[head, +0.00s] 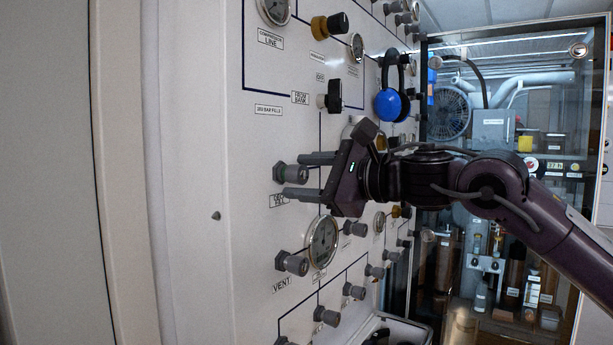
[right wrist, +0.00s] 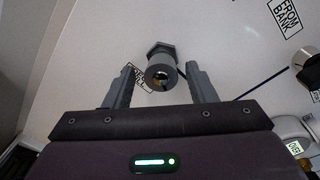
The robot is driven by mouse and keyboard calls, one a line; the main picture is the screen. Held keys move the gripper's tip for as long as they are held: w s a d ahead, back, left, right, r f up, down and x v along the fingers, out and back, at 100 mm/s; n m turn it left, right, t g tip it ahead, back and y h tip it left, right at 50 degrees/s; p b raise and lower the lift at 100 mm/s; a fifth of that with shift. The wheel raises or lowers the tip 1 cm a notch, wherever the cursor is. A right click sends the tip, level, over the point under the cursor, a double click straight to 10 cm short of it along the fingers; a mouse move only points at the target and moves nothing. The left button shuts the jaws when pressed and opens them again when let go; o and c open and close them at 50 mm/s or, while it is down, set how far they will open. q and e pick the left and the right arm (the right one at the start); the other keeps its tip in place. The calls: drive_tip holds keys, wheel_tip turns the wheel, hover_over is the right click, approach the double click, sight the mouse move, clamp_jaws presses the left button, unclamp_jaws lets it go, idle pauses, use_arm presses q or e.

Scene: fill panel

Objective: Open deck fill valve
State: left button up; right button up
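A grey hex-based valve fitting (head: 292,173) sticks out of the white panel above a partly covered label (head: 279,200) that seems to read DECK FILL. My right gripper (head: 294,176) is open, one finger above the fitting and one below it. In the right wrist view the fitting (right wrist: 160,72) sits between the tips of the open right gripper (right wrist: 160,66), with a gap on both sides. Its round end faces the camera, and the label behind it is partly hidden. My left gripper is not in view.
A round gauge (head: 322,241) and the VENT fitting (head: 291,263) are just below. A black knob (head: 331,96) by the FROM BANK label is above. Blue ear defenders (head: 391,104) hang farther along the panel. A glass-fronted cabinet (head: 520,85) stands beyond.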

drive_tip(key=shift+r, duration=0.1)
drive_tip(key=b+v, duration=0.2)
drive_tip(key=v, duration=0.6)
